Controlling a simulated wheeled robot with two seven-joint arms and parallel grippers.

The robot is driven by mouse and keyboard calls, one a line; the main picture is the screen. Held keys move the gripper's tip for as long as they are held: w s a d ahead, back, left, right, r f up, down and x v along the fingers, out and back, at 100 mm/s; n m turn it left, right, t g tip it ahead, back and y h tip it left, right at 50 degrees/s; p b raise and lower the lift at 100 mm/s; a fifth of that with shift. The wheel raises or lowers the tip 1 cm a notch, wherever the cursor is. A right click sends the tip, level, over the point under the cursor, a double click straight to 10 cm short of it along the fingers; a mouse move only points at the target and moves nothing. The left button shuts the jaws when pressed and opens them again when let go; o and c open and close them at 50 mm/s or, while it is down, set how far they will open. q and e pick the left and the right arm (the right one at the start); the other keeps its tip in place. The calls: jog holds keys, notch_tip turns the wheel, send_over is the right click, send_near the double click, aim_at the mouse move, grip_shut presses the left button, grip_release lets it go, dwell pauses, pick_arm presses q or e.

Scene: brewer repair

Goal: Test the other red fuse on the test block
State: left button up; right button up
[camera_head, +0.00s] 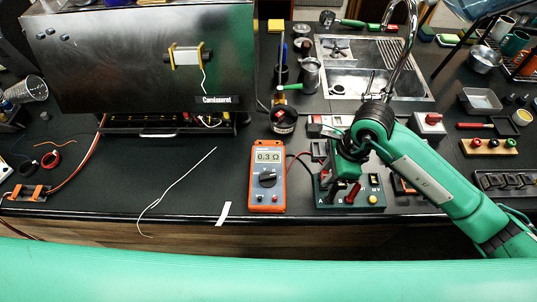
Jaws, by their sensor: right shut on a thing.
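The test block (375,198) is a dark green box near the counter's front edge, with a black and a red plug in its face and a yellow button. My right gripper (346,174) reaches down over the block's left back part. It is shut on what appears to be the red fuse, which the fingers hide almost wholly. I cannot tell whether the fuse touches the block's contacts. The orange multimeter (267,177) stands just left of the block and reads 0.3 Ω. My left gripper is not in view.
A steel brewer (130,60) stands at the back left. A loose white wire (175,185) and a white strip (223,213) lie left of the meter. A sink (350,75) is behind my right arm. A wooden holder with coloured knobs (489,147) stands at right.

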jog(key=shift+r, duration=0.1)
jog(key=shift+r+p, duration=1.15)
jog(key=shift+r, duration=1.25)
